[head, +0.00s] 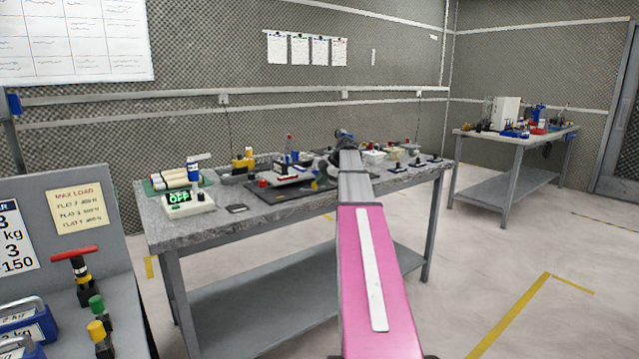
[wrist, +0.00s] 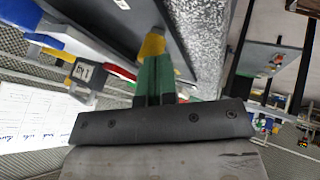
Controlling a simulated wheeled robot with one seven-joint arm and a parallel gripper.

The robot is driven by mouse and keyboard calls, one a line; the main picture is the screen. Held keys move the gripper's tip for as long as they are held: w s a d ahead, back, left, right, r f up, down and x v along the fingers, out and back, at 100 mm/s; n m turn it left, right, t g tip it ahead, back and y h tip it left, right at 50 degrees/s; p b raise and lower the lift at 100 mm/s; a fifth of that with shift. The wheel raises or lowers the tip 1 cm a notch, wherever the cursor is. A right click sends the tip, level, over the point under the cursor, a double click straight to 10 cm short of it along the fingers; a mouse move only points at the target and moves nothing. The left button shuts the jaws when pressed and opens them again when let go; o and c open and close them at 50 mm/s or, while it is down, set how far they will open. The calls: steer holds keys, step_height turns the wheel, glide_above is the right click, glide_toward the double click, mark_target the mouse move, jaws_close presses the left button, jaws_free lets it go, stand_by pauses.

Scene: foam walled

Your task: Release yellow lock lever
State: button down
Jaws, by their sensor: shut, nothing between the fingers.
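My gripper (wrist: 154,48) shows in the wrist view as green fingers with yellow ends, pressed together in front of a dark bar. In the head view my arm reaches over the workbench (head: 285,218), and its far end hides the fingers. A small yellow part (head: 243,160) stands on a grey device at the left back of the bench, left of my arm's end. I cannot tell whether it is the lock lever. No lever is clearly readable in the wrist view, and nothing shows held.
A white device reading OFF (head: 180,198) stands at the bench's left. A dark mat (head: 280,193) carries small fixtures. More small items stand right of my arm. A grey panelled stand (head: 75,225) is at near left; a second bench (head: 510,140) stands at far right. Floor at right is clear.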

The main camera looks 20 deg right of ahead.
steer(key=shift+w+d+n, duration=0.2)
steer(key=shift+w+n, duration=0.1)
steer(key=shift+w, duration=0.3)
steer(key=shift+w+d, duration=0.1)
steer(key=shift+w, duration=0.55)
